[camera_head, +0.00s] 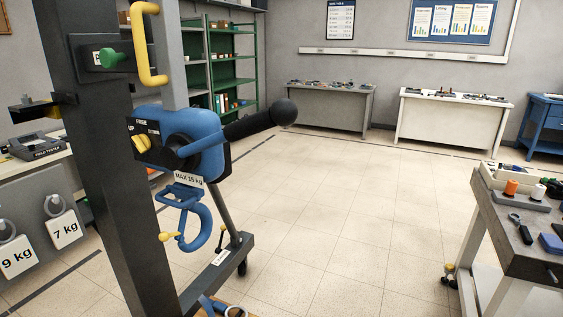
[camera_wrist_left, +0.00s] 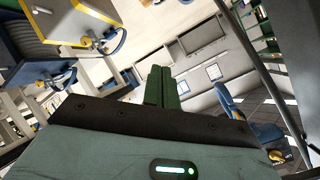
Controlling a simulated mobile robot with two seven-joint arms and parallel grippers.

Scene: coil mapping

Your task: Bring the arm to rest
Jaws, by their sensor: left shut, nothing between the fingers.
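My left gripper (camera_wrist_left: 160,86) shows in the left wrist view, its two green fingers side by side and shut with nothing between them. The wrist camera's picture is tilted, with the room behind the fingers at a slant. Neither of my arms can be made out in the head view, and my right gripper is in neither view.
In the head view a dark post (camera_head: 110,150) stands close at left, with a blue hoist (camera_head: 205,145), its black-knobbed lever (camera_head: 262,118) and a blue hook (camera_head: 195,225). A tool bench (camera_head: 520,255) is at right. Open tiled floor (camera_head: 335,220) lies between.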

